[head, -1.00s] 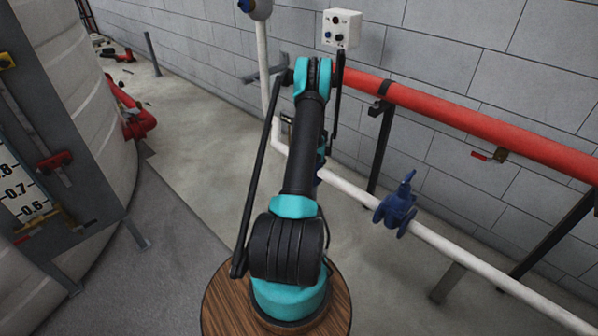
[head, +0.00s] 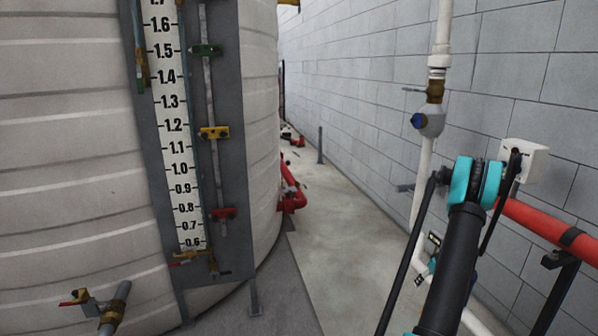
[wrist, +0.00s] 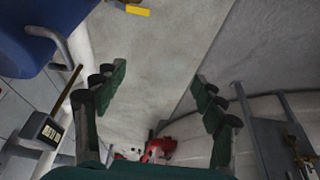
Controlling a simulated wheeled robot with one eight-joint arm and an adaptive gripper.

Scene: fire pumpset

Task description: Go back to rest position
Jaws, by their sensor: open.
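My gripper (wrist: 160,95) shows in the wrist view with its two dark green fingers wide apart. Nothing is between them but a view of the concrete floor. In the head view my teal and black arm is at the lower right, in front of the block wall, and my gripper cannot be made out there.
A ribbed tank (head: 75,150) with a level scale (head: 178,130) fills the left. A white pipe with a blue-capped fitting (head: 428,121), a white control box (head: 528,160) and a red pipe (head: 548,220) are by the wall. The floor aisle (head: 335,235) between is clear.

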